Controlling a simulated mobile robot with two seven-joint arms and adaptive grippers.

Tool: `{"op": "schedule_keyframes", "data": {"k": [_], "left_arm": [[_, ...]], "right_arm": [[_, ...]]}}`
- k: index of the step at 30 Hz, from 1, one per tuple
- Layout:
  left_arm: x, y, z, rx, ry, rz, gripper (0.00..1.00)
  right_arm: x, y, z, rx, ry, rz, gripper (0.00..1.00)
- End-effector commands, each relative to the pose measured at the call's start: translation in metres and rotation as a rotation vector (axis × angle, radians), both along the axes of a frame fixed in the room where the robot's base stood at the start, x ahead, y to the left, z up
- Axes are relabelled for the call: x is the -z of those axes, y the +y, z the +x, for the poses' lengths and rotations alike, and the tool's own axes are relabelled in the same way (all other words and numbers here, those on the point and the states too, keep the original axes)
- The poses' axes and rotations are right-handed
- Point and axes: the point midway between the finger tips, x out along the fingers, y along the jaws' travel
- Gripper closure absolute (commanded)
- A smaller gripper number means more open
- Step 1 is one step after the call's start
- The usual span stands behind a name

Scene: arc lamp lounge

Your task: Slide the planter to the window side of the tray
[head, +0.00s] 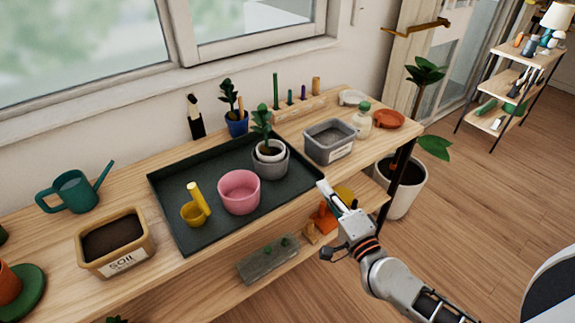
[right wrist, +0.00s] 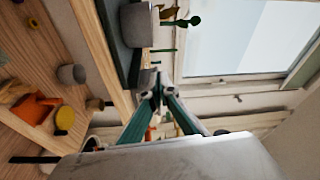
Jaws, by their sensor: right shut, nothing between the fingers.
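The grey planter (head: 271,167) stands upright on the dark tray (head: 186,177), towards its right end. A white pot (head: 269,152) with a leafy plant (head: 262,121) sits inside it. The window side is the tray's back long edge. A pink pot (head: 239,194) and a yellow scoop-like cup (head: 195,212) also stand on the tray. My right gripper (head: 331,189) is shut and empty, just off the tray's front right corner and apart from the planter. In the right wrist view the gripper (right wrist: 158,93) shows close up, with the planter (right wrist: 137,25) beyond it. My left gripper is not in view.
A grey bin (head: 329,143) and white bottle (head: 362,121) stand right of the tray. A blue pot (head: 236,123) and black-handled tool (head: 195,120) stand behind it. A soil box (head: 116,243) and teal watering can (head: 75,190) are left. The tray's back left is bare.

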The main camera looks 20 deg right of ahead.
Motion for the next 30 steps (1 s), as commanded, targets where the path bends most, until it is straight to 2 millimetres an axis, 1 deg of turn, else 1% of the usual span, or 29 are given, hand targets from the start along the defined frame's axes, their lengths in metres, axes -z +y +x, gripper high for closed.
{"op": "schedule_keyframes", "data": {"k": [1,3,5,8,11,14,24,27,30], "left_arm": [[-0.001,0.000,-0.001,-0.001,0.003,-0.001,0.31],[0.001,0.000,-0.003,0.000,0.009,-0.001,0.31],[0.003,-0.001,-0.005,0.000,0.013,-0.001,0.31],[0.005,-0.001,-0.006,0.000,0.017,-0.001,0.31],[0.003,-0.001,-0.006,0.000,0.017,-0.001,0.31],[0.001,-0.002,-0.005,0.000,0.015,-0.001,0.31],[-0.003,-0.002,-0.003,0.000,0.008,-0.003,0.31],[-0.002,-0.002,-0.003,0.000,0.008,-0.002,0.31],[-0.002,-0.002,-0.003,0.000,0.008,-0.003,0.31]], "right_arm": [[0.004,0.003,-0.002,-0.006,0.029,0.057,1.00],[0.009,0.006,-0.004,-0.011,0.058,0.117,1.00],[0.011,0.007,-0.004,-0.013,0.072,0.145,1.00],[0.012,0.008,0.001,-0.013,0.078,0.160,1.00],[0.012,0.010,0.013,-0.012,0.076,0.159,1.00],[0.011,0.013,0.030,-0.014,0.074,0.158,1.00],[0.012,0.022,0.096,-0.013,0.074,0.156,1.00],[0.013,0.035,0.105,-0.014,0.077,0.159,1.00],[0.012,0.044,0.112,-0.013,0.075,0.157,1.00]]}}
